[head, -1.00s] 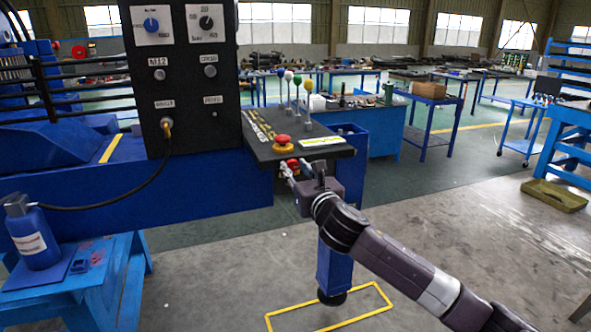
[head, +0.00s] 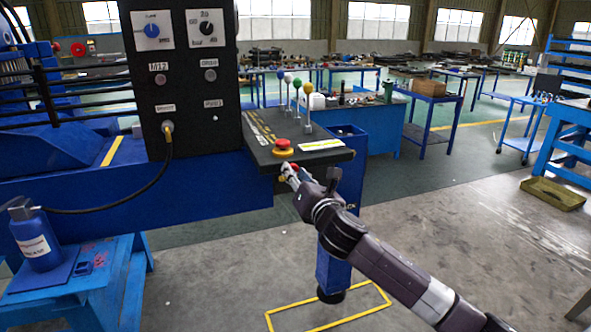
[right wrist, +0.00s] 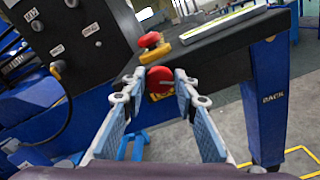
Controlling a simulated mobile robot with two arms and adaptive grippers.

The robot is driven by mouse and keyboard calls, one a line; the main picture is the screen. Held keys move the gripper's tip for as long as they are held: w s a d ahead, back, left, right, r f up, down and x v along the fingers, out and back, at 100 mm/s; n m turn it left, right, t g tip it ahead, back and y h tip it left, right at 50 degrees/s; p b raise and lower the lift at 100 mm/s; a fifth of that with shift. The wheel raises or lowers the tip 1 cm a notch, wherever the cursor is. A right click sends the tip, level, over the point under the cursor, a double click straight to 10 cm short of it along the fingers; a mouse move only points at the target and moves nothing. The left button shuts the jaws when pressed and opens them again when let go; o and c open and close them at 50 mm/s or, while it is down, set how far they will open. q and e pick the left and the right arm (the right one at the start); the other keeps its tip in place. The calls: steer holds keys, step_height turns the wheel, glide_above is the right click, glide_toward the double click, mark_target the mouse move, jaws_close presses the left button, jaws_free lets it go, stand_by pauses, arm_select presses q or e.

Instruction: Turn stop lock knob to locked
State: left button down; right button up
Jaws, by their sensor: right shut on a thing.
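The stop lock knob is a round red knob (right wrist: 161,79) on a yellow backing, on the front face of the dark console below the red mushroom button. A short pale slanted line shows on its face. In the right wrist view my right gripper (right wrist: 158,88) has one fingertip on each side of it, shut on it. In the head view the right gripper (head: 289,172) is at the console's front edge and mostly hides the knob. The lock label is not readable. My left gripper is not in view.
The red mushroom button (head: 283,146) on its yellow base sits on the console top (head: 262,143), just above the gripper; it also shows in the right wrist view (right wrist: 150,41). Levers with coloured balls (head: 297,84) stand behind it. A dark control panel (head: 190,75) rises to the left.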

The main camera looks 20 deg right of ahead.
steer(key=m+p, duration=0.1)
steer(key=m, duration=0.7)
steer(key=m+p, duration=0.1)
steer(key=m, duration=0.3)
steer(key=shift+d+f+p, duration=0.1)
steer(key=shift+f+p, duration=0.15)
steer(key=shift+p, duration=0.05)
steer(key=shift+m, duration=0.3)
steer(key=o, duration=1.1)
steer(key=shift+s, duration=0.1)
steer(key=s, duration=1.2)
steer(key=shift+d, duration=0.2)
steer(key=shift+w, duration=0.1)
